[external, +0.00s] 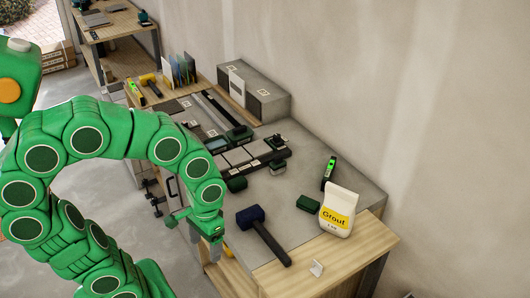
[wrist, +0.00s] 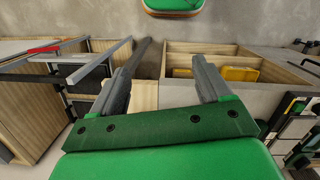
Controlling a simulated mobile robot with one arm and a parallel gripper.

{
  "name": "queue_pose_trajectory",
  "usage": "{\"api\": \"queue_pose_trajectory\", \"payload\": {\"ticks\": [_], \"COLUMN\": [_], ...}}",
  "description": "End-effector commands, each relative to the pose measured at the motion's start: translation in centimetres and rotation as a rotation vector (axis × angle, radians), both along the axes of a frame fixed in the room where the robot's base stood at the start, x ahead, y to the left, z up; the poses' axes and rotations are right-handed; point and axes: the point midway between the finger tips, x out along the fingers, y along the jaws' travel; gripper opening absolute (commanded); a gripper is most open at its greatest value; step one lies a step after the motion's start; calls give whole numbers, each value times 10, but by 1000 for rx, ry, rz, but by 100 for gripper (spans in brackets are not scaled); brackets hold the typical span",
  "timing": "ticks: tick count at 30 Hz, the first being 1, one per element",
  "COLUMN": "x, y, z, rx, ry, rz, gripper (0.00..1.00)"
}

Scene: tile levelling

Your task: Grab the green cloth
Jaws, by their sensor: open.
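I cannot pick out a green cloth with certainty in either view. A small dark green block-like item (external: 308,203) lies on the grey worktop beside the grout bag, and a similar one (external: 237,184) lies near the worktop's left edge. Neither clearly looks like cloth. My gripper (external: 210,237) hangs at the front left edge of the bench, apart from both. In the wrist view my gripper (wrist: 165,72) has its two grey fingers spread, with nothing between them.
A blue-headed mallet (external: 262,234) and a grout bag (external: 339,210) are on the bench's near part. Levels and tiles crowd the far part. The wrist view shows an open wooden compartment (wrist: 212,48) holding yellow items (wrist: 240,73). A wall runs behind the bench.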

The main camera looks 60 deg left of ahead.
Motion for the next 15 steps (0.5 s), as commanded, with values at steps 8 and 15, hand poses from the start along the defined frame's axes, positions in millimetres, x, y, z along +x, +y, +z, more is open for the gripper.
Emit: {"api": "queue_pose_trajectory", "payload": {"ticks": [8,15], "x": [35,71], "y": [-29,-51], "z": [-5,-2], "rx": [-55,-165], "ry": [22,67], "rz": [122,206], "gripper": [78,78]}}
